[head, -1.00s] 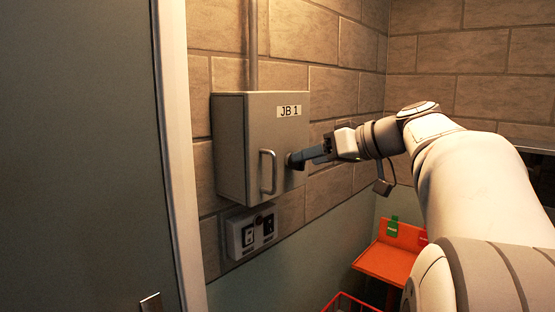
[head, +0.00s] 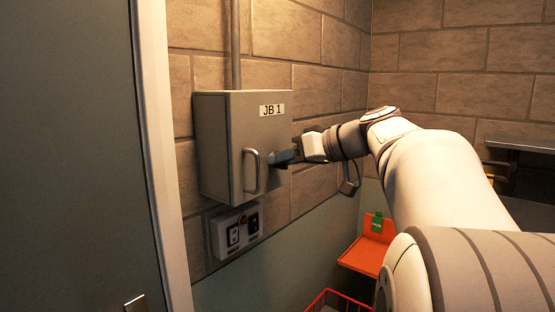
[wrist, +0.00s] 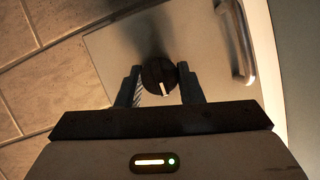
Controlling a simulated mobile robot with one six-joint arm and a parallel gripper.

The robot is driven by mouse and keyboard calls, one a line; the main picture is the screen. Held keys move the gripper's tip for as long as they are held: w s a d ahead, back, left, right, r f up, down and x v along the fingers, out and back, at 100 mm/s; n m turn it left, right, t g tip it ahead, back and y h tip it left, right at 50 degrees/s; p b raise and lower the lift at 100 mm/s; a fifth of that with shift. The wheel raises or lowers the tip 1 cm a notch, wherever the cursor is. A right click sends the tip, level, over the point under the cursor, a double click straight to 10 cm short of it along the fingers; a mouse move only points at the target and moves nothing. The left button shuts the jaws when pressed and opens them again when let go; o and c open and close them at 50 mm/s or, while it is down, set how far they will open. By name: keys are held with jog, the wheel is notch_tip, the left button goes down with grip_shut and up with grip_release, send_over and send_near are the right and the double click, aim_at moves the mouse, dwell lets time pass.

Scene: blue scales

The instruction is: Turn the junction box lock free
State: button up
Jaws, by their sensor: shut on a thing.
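The junction box (head: 225,150), a grey cabinet labelled JB 1, is mounted on the brick wall in the head view. Its door looks closed. The lock is a round black knob (wrist: 158,74) with a white pointer mark, seen in the wrist view on the box door. My gripper (head: 280,159) is at the right side of the door front. In the wrist view my gripper (wrist: 160,86) has one finger on each side of the knob and is shut on it. The head view hides the knob behind the fingers.
A metal handle (head: 251,170) stands out from the box door, left of my gripper; it also shows in the wrist view (wrist: 235,42). A switch panel (head: 236,233) is below the box. An orange shelf (head: 366,256) and a red basket (head: 338,301) are lower right. A grey door (head: 70,150) fills the left.

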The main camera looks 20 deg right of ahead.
jog(key=shift+c, duration=0.8)
jog(key=m+y, duration=0.2)
jog(key=shift+w+d+m+g+b, duration=0.1)
jog(key=shift+m+g+b, duration=0.2)
jog(key=shift+g, duration=0.1)
jog(key=m+y, duration=0.1)
jog(key=m, duration=0.3)
jog(key=m+y, duration=0.2)
jog(key=m, duration=0.1)
jog(key=m+t+y+p, duration=0.1)
jog(key=m+y, duration=0.1)
jog(key=m, duration=0.2)
jog(key=shift+d+f+m, duration=0.1)
jog(key=shift+f+m, duration=0.2)
jog(key=shift+f, duration=0.05)
